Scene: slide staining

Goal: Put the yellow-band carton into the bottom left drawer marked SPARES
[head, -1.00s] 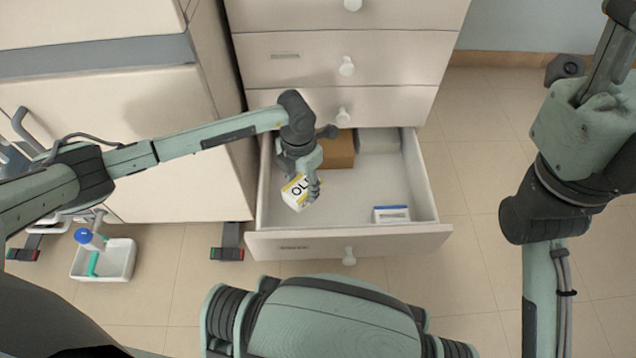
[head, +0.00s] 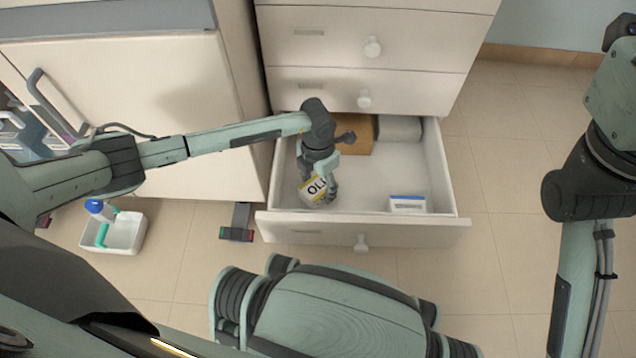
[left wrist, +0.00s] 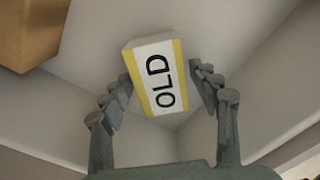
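The yellow-band carton (head: 314,190), white with "OLD" on it, is inside the open bottom drawer (head: 447,185), at its front left corner. My left gripper (head: 325,184) reaches down into the drawer around it. In the left wrist view, the carton (left wrist: 160,80) sits tilted between the two fingers of my left gripper (left wrist: 160,72). The fingers are spread, and a narrow gap shows between the carton and the right-hand finger. The carton's underside is hidden. The drawer's front label is too small to read. My right gripper is out of view.
The drawer also holds a brown box (head: 355,140) and a grey roll-like thing (head: 400,128) at the back, and a blue-and-white box (head: 407,203) at the front right. Its middle is clear. A white caddy (head: 125,235) stands on the floor to the left.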

